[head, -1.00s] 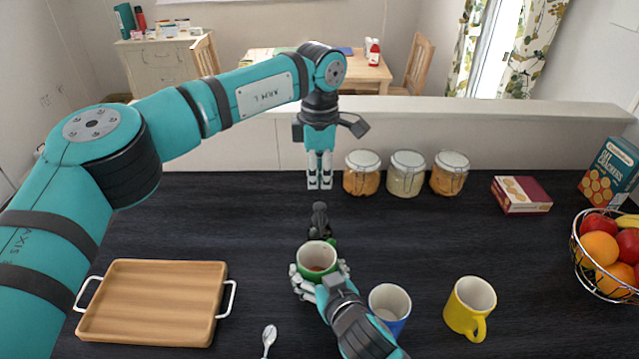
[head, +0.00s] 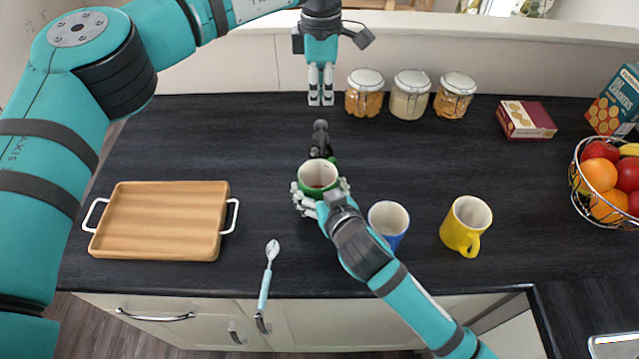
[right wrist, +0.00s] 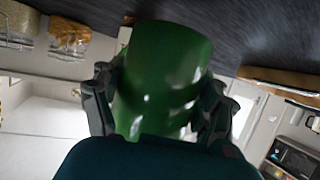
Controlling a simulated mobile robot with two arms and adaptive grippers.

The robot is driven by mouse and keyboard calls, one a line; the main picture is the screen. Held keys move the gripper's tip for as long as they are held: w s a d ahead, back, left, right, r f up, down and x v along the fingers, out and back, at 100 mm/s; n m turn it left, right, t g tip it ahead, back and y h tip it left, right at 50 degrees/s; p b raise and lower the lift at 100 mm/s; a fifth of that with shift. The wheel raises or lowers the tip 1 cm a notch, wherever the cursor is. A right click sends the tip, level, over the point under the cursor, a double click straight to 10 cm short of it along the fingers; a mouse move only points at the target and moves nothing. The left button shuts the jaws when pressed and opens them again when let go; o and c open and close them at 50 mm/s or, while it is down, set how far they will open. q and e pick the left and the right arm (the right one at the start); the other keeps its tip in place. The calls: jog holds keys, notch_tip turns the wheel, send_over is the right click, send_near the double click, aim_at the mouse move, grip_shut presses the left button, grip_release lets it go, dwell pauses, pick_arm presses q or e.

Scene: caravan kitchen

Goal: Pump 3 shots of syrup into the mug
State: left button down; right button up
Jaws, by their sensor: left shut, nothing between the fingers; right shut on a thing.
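The green mug (head: 318,176) stands upright in the middle of the counter, with a little reddish-brown content inside. My right gripper (head: 320,188) is shut around it; in the right wrist view the green mug (right wrist: 160,75) fills the space between the fingers. A dark pump dispenser (head: 320,137) shows just behind the mug; its lower part is hidden by the mug. My left gripper (head: 321,101) is shut and empty, fingers pointing down. It appears beyond the pump head in the picture and apart from it; its height over the counter is hard to tell.
A blue mug (head: 389,222) and a yellow mug (head: 466,225) stand to the right. A wooden tray (head: 160,220) and a spoon (head: 267,275) lie left. Jars (head: 410,95), a red box (head: 526,120), a crackers box (head: 612,103) and a fruit basket (head: 605,207) line the back and right.

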jog(key=shift+s, duration=0.1)
jog(key=shift+s+a+p, duration=0.15)
jog(key=shift+s+p, duration=0.2)
jog(key=shift+s, duration=1.6)
jog(key=shift+s+a+p, duration=0.15)
jog(key=shift+s+p, duration=0.15)
jog(key=shift+s, duration=1.65)
jog(key=shift+r, duration=0.1)
